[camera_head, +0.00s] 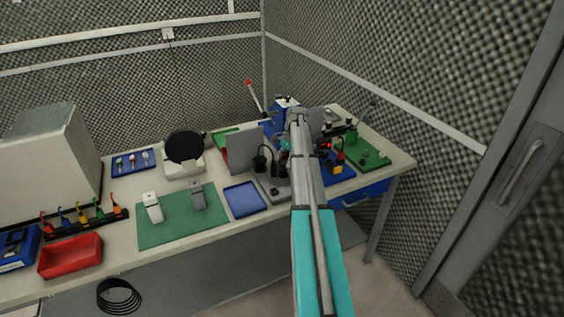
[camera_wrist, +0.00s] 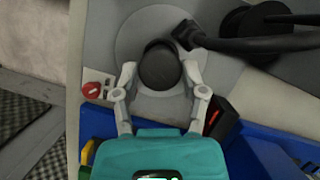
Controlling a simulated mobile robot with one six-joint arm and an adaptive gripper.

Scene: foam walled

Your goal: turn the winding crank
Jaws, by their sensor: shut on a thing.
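In the wrist view, a dark round knob (camera_wrist: 160,67), which looks like the handle of the winding crank, stands over a grey disc (camera_wrist: 128,40). My gripper (camera_wrist: 160,75) is shut on this knob, with one pale finger on each side. In the head view, my arm covers most of the spot where the gripper works. A bit of my teal gripper (camera_head: 285,144) shows beside a grey device with black parts (camera_head: 260,160). The knob itself is hidden or too small to tell there.
In the wrist view, a black spool-like part (camera_wrist: 245,25) with a thick black bar stands right of the disc. A red knob (camera_wrist: 92,90) is at left, and a blue tray (camera_wrist: 265,150) is close below. In the head view, a green mat (camera_head: 165,228) lies left.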

